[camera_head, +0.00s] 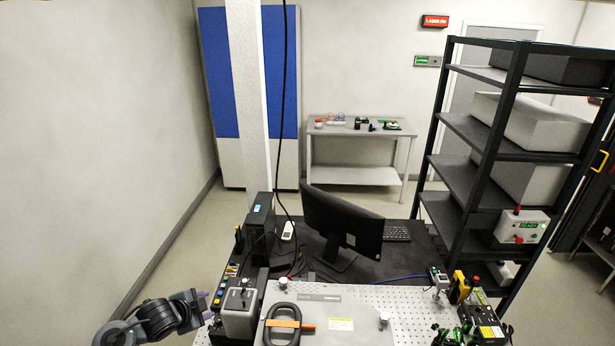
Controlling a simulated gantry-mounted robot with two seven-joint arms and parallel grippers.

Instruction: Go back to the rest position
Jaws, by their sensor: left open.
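My left gripper (207,304) is at the lower left of the head view, at the end of my dark arm. Its two purple-tipped fingers are apart, with nothing visible between them. It is just left of a grey box-shaped instrument (240,312) at the bench's left edge; I cannot tell whether they touch. My right gripper is not in view.
Behind are a monitor (340,222), a black computer case (262,222) and a keyboard (397,233). A black shelf rack (470,165) stands right. Floor at left is clear.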

